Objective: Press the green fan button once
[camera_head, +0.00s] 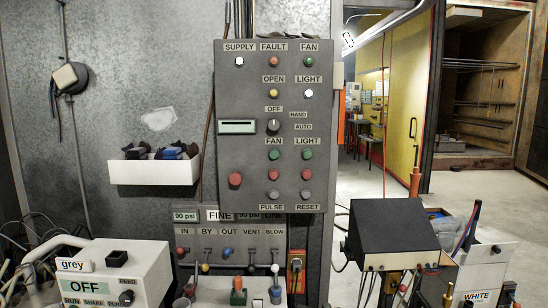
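The grey control panel (225,80) hangs upright near the middle of the view. The green fan button (274,155) sits under the lower FAN label, left of a matching green button (307,154) under LIGHT. A red button (274,172) lies just below the fan button. A green lamp (309,62) sits under the upper FAN label at the top right of the panel. Nothing covers the fan button. Neither of my grippers is in view.
A large red button (235,180) and a black selector (273,127) are also on the panel. A white bin (150,174) hangs to its left. Below are a lever row (230,252), a white OFF box (120,262) and a dark box (395,225). Open floor lies behind, right.

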